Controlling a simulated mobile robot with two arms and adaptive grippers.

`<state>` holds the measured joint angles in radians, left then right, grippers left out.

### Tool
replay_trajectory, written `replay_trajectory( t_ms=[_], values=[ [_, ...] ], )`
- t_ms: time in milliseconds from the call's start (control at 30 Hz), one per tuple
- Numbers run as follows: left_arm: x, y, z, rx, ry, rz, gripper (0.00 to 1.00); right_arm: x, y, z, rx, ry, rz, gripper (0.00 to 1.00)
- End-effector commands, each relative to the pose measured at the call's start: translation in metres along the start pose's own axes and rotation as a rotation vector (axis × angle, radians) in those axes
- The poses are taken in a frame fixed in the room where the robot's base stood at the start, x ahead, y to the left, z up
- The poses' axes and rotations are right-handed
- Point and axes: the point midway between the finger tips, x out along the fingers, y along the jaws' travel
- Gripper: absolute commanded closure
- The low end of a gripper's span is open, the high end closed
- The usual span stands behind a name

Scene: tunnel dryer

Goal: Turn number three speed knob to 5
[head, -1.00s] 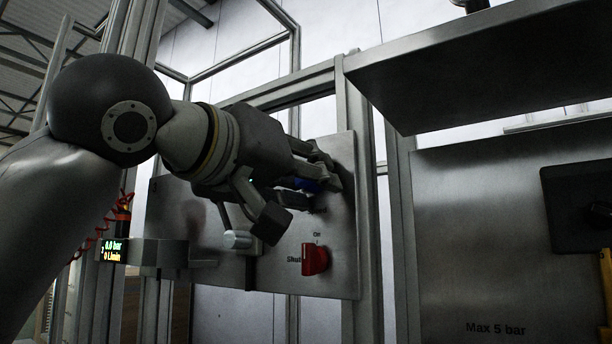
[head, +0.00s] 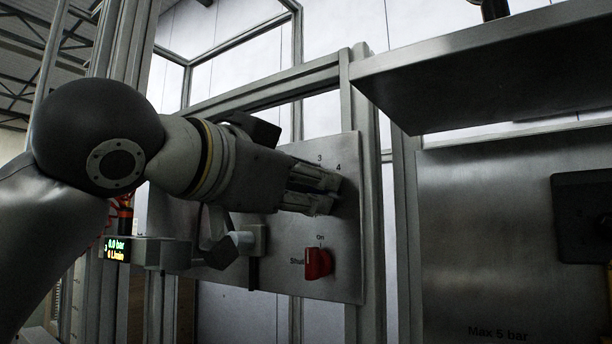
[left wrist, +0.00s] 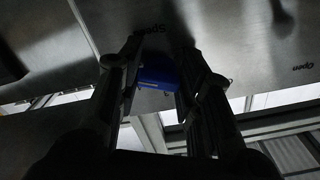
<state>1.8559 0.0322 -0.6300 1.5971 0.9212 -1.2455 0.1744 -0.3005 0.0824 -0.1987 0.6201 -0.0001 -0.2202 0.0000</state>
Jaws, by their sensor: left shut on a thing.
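My left gripper (head: 322,190) reaches in from the left and its fingers meet the upright metal panel (head: 348,240). The numerals 3 and 4 show on the panel just above the fingertips. In the head view the knob is hidden behind the fingers. In the left wrist view a blue knob (left wrist: 158,74) sits between the two fingers of my left gripper (left wrist: 158,58), which is shut on it. Dark lettering on the panel shows above the knob there, upside down. The knob's pointer cannot be made out. My right gripper is not in view.
A red knob (head: 318,263) is lower on the same panel, below the fingers. A small lit display (head: 117,249) is at the left. A steel shelf (head: 480,75) juts out at the upper right, with a dark box (head: 580,215) below it.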

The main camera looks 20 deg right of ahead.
Motion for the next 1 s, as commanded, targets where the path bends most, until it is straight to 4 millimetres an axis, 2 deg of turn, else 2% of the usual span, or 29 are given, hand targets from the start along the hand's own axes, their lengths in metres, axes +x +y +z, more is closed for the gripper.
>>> replay_trajectory(
  t_ms=[300, 767, 800, 933, 1000],
  values=[
    [-0.0007, -0.0014, -0.002, 0.088, 0.005, -0.002, 0.9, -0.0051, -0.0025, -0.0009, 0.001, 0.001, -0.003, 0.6],
    [-0.0008, -0.0011, -0.0018, 0.1, 0.005, -0.002, 0.9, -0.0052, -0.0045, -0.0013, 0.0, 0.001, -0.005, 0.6],
    [-0.0008, -0.0011, -0.0017, 0.1, 0.005, -0.002, 0.61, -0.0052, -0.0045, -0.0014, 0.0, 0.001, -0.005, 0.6],
    [-0.0006, -0.001, -0.0014, 0.099, 0.004, -0.002, 0.45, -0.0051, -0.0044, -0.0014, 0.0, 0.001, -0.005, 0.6],
    [-0.0004, -0.0008, -0.0011, 0.099, 0.003, -0.001, 0.44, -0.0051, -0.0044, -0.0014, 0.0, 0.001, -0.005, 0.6]
  ],
)
